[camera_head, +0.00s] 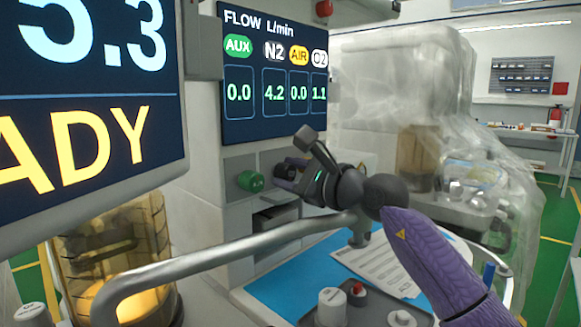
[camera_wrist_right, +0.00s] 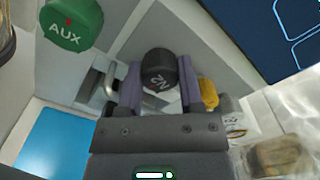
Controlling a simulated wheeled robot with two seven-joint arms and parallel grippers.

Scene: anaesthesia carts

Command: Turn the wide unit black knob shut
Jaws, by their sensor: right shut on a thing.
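The black knob (camera_wrist_right: 158,68), marked N2, sits between the two purple-grey fingers of my right gripper (camera_wrist_right: 160,88) in the right wrist view. The gripper is shut on it. In the head view the black knob (camera_head: 284,171) shows at the panel under the flow screen, partly covered by my right gripper (camera_head: 298,166). The flow screen (camera_head: 275,75) reads 4.2 under N2. My left gripper is not in view.
A green AUX knob (camera_head: 251,181) is left of the black knob, and a yellow knob (camera_wrist_right: 208,93) is on its other side. A grey rail (camera_head: 220,254) crosses in front, above a blue work surface (camera_head: 262,288). A large screen (camera_head: 90,90) fills the left.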

